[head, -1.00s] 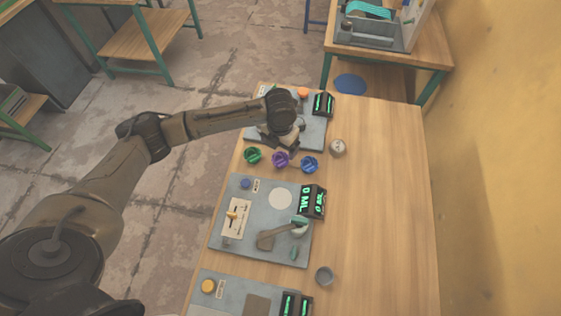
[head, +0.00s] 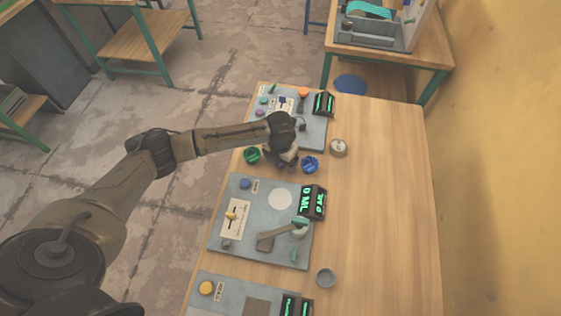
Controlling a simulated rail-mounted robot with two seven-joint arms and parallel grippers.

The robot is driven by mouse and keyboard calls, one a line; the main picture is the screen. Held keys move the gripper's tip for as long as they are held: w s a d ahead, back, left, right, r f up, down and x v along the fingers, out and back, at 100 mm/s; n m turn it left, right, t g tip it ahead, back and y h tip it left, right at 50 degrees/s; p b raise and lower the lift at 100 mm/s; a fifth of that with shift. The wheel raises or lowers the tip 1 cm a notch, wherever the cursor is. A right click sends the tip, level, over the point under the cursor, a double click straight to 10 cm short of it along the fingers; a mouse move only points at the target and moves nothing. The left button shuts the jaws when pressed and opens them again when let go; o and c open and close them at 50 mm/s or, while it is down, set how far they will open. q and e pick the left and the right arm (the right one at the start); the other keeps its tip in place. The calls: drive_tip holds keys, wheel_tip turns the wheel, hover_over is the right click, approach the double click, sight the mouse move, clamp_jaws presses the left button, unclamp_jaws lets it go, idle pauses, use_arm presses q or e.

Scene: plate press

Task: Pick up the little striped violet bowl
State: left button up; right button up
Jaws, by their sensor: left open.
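The little striped violet bowl (head: 281,165) stands on the wooden table between a green bowl (head: 252,156) and a blue bowl (head: 310,164). It is mostly hidden by my left gripper (head: 280,158), and only bits of violet show. My left gripper is open and points down right over the violet bowl. I cannot tell whether its fingers touch the bowl. My right gripper does not show in the head view.
A grey press panel (head: 262,240) with a lever and a display lies nearer on the table (head: 375,220). Another panel (head: 312,130) lies behind the bowls. A round pale container (head: 338,148) and a small grey cup (head: 325,277) stand to the right. The table's right side is clear.

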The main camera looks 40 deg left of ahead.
use_arm(q)
drive_tip(key=c, duration=0.8)
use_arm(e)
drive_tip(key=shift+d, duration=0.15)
